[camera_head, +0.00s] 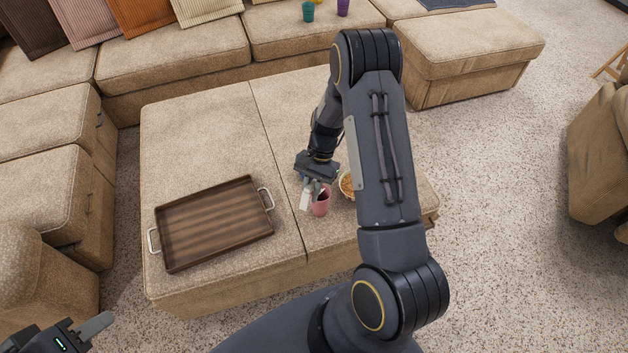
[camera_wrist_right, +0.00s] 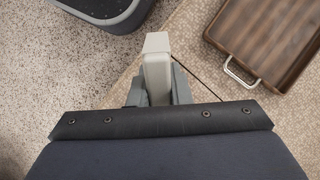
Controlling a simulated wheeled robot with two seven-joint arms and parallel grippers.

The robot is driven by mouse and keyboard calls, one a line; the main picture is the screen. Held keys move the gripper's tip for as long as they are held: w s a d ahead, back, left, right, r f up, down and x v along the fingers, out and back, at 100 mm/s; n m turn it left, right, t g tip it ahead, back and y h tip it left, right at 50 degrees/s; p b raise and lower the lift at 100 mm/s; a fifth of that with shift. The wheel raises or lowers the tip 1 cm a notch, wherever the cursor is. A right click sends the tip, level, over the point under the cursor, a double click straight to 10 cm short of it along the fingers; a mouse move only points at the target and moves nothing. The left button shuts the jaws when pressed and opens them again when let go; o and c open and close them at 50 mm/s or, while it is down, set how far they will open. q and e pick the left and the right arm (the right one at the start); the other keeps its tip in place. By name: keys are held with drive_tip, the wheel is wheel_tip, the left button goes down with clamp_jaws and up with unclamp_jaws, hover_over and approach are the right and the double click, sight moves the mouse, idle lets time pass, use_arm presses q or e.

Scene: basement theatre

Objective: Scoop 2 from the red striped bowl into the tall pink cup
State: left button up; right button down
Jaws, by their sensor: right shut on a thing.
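My right gripper (camera_head: 313,182) is above the ottoman, shut on a pale grey-white scoop (camera_head: 305,199). In the right wrist view the scoop (camera_wrist_right: 157,65) sticks out from between the fingers (camera_wrist_right: 158,88). The tall pink cup (camera_head: 321,208) stands upright just beside the scoop and gripper. The bowl (camera_head: 346,193), with orange-brown contents, is right of the cup and partly hidden by my right arm; its stripes are hard to make out. Neither cup nor bowl shows in the wrist view. My left gripper (camera_head: 92,328) is at the lower left edge, partly cut off.
A brown wooden tray (camera_head: 165,240) with metal handles lies on the left half of the ottoman (camera_head: 205,130); it also shows in the wrist view (camera_wrist_right: 221,40). Teal (camera_head: 308,11) and purple (camera_head: 343,8) cups stand on the sofa behind.

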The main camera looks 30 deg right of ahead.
sight(304, 204)
drive_tip(key=s+a+f+t+h, duration=0.1)
drive_tip(key=h, duration=0.1)
drive_tip(key=s+a+f+t+h, duration=0.1)
drive_tip(key=a+h, duration=0.1)
drive_tip(key=shift+f+t+h, duration=0.3)
drive_tip(key=shift+f, duration=0.05)
drive_tip(key=shift+a+r+p, duration=0.1)
drive_tip(key=shift+r+p, duration=0.45)
drive_tip(key=shift+r, duration=0.1)
drive_tip(key=shift+s+a+r+p, duration=0.1)
drive_tip(key=shift+r+p, duration=0.45)
drive_tip(key=shift+a+r+t+h+p, duration=0.2)
drive_tip(key=shift+r+t+h+p, duration=0.1)
drive_tip(key=shift+r+p, duration=0.1)
